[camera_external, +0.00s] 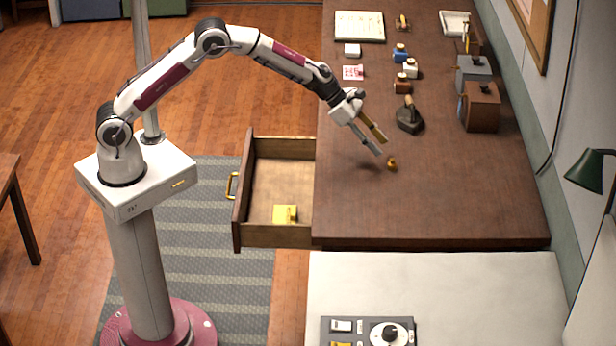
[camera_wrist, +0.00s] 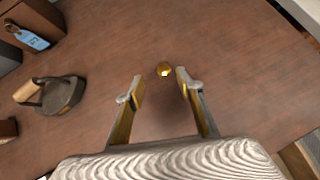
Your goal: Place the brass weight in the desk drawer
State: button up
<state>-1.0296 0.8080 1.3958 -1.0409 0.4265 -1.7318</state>
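The brass weight (camera_external: 391,164) is a small golden, rounded piece standing on the dark wooden desk top (camera_external: 440,200). It also shows in the wrist view (camera_wrist: 164,69), just beyond and between my fingertips. My gripper (camera_external: 383,147) is open and empty, tilted down toward the weight; the fingers (camera_wrist: 158,88) are spread with bare desk between them. I cannot tell whether a finger touches the weight. The desk drawer (camera_external: 244,190) is pulled open on the left side of the desk, with a brass handle (camera_external: 231,186). A yellow object (camera_external: 285,213) lies inside it near the front corner.
A dark flat iron (camera_external: 409,116) stands close behind the weight, also in the wrist view (camera_wrist: 52,95). Brown (camera_external: 481,106) and grey (camera_external: 473,73) boxes stand by the wall. The desk's near end is clear.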

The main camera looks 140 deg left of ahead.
jog(key=shift+s+d+r, duration=0.2)
jog(key=shift+s+r, duration=0.2)
jog(key=shift+r, duration=0.05)
dwell(0.6)
